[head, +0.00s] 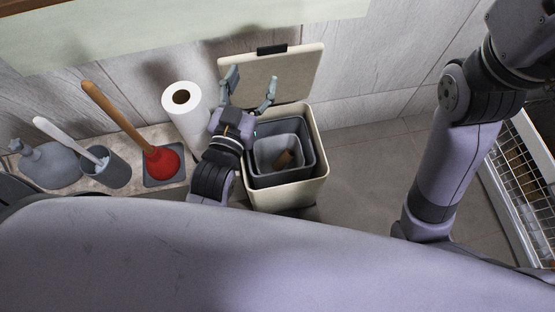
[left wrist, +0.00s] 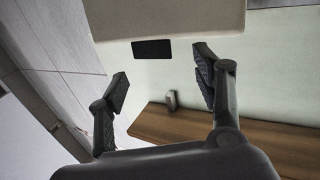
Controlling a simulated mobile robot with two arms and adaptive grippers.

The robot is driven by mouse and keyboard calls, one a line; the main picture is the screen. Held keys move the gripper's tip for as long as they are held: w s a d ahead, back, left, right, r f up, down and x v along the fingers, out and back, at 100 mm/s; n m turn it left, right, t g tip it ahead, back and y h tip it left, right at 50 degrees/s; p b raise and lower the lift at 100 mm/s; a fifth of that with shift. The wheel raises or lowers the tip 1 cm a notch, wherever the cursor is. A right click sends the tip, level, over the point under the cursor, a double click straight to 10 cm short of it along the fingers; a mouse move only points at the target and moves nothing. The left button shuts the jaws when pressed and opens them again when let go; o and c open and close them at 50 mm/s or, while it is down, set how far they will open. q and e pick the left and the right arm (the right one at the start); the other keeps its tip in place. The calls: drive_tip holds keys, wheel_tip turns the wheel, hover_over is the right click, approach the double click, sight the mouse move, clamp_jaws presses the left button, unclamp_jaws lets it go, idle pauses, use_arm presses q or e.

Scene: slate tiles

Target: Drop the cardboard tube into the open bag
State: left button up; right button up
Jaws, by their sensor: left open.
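The cardboard tube (head: 284,158) is a short brown roll lying inside the open grey bag (head: 263,157). The bag sits within a darker grey liner (head: 308,166) in a cream bin (head: 290,198). The bin's lid (head: 277,75) stands raised behind it, and shows at the top of the left wrist view (left wrist: 185,18). My left gripper (head: 251,84) is open and empty above the bin's left back side, in front of the lid. Its spread fingers also show in the left wrist view (left wrist: 160,85). My right arm is at the right, its gripper out of view.
A paper towel roll (head: 186,118), a red plunger (head: 162,163), a brush in a grey holder (head: 108,170) and a grey jug (head: 48,164) stand left of the bin. A wire rack (head: 522,190) is at the far right. The floor right of the bin is clear.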

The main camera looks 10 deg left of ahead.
use_arm(q)
wheel_tip(320, 180, up, 10)
drive_tip(key=s+a+p, duration=0.2)
drive_tip(key=p, duration=0.7)
drive_tip(key=shift+s+r, duration=0.2)
